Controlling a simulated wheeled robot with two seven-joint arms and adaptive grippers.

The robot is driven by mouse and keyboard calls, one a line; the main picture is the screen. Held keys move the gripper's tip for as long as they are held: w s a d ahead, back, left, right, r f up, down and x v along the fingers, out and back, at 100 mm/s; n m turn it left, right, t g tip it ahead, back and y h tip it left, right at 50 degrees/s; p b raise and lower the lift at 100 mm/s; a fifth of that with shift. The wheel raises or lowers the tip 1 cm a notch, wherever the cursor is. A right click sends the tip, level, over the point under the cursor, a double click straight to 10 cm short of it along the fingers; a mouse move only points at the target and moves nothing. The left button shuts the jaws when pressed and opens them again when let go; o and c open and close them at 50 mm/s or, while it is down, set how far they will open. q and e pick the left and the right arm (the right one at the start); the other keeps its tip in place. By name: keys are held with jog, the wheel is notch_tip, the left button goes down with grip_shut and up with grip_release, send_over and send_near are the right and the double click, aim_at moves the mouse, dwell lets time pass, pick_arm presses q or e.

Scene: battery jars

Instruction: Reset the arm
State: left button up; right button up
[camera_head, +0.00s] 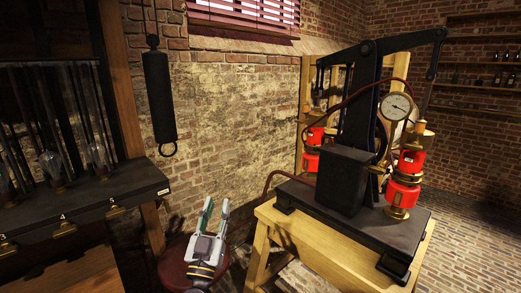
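My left gripper (216,220) shows low in the middle of the head view, pointing up. Its two fingers stand apart with nothing visible between them. It is in front of the brick wall, left of the wooden table. My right gripper does not show. A black machine (345,180) with a jointed lever arm (405,41) at its top stands on the table. A round gauge (397,106) and red cylinders (403,193) are on its right side. I cannot tell which arm the task means.
The wooden table (300,252) fills the lower right. A dark shelf (85,208) with numbered positions and glass bulbs is at the left. A black cylinder (159,95) hangs beside it. A dark red round stool seat (176,268) is behind my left gripper.

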pick_arm(q)
jog(key=s+d+f+m+g+h, duration=0.25)
jog(key=s+f+g, duration=0.3)
jog(key=f, duration=0.45)
jog(key=s+d+f+m+g+h, duration=0.2)
jog(key=s+f+m+g, duration=0.15)
jog(key=f+g, duration=0.45)
jog(key=s+a+f+n+g+y, duration=0.6)
jog(key=s+a+f+g+y, duration=0.15)
jog(key=s+a+f, duration=0.8)
notch_tip(320, 180, down, 31)
jog(key=s+a, duration=0.2)
jog(key=s+a+f, duration=0.4)
jog(key=s+f, duration=0.6)
jog(key=s+a+f+g+y, duration=0.1)
jog(key=s+a+f, duration=0.2)
jog(key=s+f, duration=0.7)
jog(key=shift+s+a+f, duration=0.2)
jog(key=shift+s+a, duration=0.2)
jog(key=shift+s, duration=0.1)
